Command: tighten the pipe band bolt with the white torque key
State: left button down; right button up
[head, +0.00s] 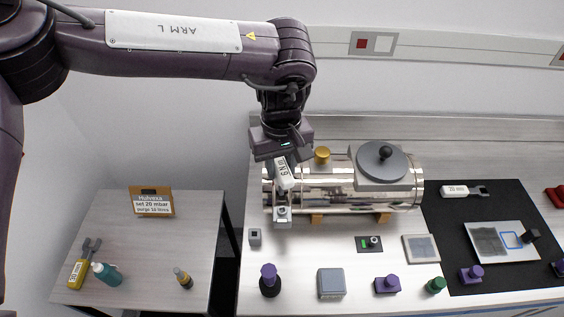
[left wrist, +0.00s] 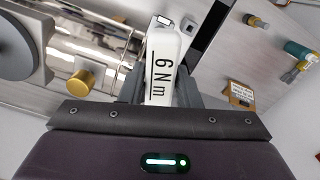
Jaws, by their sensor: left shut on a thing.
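My left gripper (head: 281,159) is shut on a white key (head: 285,178), which points down at the left end of the shiny metal chamber (head: 335,187). In the left wrist view the key (left wrist: 161,67) lies between the fingers and reads "6 N m". Its lower end in the head view is at the small metal clamp block (head: 282,216) on the pipe band. I cannot tell whether the key is seated on the bolt; the key hides the bolt's top. A second white key (head: 455,191), marked "20", lies on the black mat. My right gripper is not in view.
The chamber carries a round grey lid (head: 382,158) and a brass cap (head: 322,155). Purple-knobbed parts (head: 269,280) and a grey block (head: 331,283) stand along the front. The left table holds a sign (head: 152,203), a yellow key (head: 77,273) and a teal bottle (head: 106,274).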

pick_arm(q)
jog(key=shift+f+b, duration=0.4)
jog(key=shift+f, duration=0.4)
jog(key=f, duration=0.1)
jog(key=f+b, duration=0.1)
jog(key=shift+d+f, duration=0.2)
jog(key=shift+f, duration=0.1)
jog(key=shift+a+f+b, duration=0.1)
jog(key=shift+f+b, duration=0.6)
jog(key=shift+f, duration=0.05)
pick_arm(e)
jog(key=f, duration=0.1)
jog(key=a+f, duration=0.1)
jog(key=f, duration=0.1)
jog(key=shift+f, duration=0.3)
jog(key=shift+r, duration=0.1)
pick_arm(q)
jog(key=shift+f, duration=0.1)
jog(key=shift+f+b, duration=0.6)
jog(key=shift+f, duration=0.45)
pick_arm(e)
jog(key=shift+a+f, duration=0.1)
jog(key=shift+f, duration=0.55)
